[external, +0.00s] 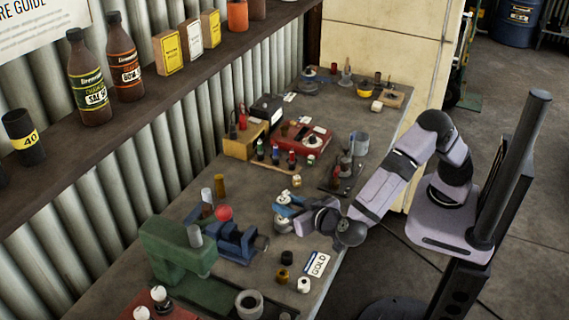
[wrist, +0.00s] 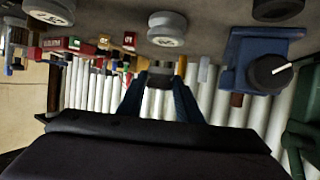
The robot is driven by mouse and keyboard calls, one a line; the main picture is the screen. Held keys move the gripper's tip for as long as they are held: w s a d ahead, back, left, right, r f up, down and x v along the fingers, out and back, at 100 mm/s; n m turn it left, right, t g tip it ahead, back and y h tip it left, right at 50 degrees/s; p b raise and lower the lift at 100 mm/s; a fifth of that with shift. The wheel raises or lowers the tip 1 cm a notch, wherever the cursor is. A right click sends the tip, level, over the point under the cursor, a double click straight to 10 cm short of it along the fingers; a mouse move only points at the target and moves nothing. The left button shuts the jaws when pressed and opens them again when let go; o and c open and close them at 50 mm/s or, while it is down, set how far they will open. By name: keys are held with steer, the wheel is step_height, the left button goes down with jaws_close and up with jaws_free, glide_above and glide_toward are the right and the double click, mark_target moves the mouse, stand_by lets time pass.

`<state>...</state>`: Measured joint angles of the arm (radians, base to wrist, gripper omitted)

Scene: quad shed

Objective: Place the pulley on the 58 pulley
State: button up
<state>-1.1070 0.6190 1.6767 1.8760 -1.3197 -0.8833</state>
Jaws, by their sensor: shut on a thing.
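My gripper (external: 287,207) is over the middle of the bench, reaching toward the wall, and its fingers also show in the wrist view (wrist: 160,88). It is shut on a small grey thing (wrist: 161,71), which seems to be the pulley; the fingers hide much of it. The wrist view is upside down. There, a grey pulley with a pale marked face (wrist: 167,30) sits on the bench just beyond the fingertips, and another (wrist: 50,11) sits to the left. I cannot read their numbers surely. In the external view, pale pulleys (external: 284,226) (external: 297,181) stand on either side of my gripper.
A blue vise (external: 238,243) and a green machine (external: 178,250) stand toward the near end. A GOLD card (external: 317,264) and small dark, brass and white parts lie by the front edge. A red tray (external: 302,143) and bottles stand farther back. A corrugated wall lies behind.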

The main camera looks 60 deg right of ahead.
steer(key=shift+f, duration=1.9)
steer(key=shift+f, duration=0.15)
steer(key=o, duration=1.1)
steer(key=shift+s+a+r, duration=0.1)
steer(key=shift+s+r, duration=0.05)
steer(key=shift+r, duration=0.05)
steer(key=b+v, duration=0.1)
steer(key=v, duration=1)
steer(key=shift+s+b, duration=0.25)
steer(key=shift+b, duration=0.15)
steer(key=shift+a+r, duration=0.15)
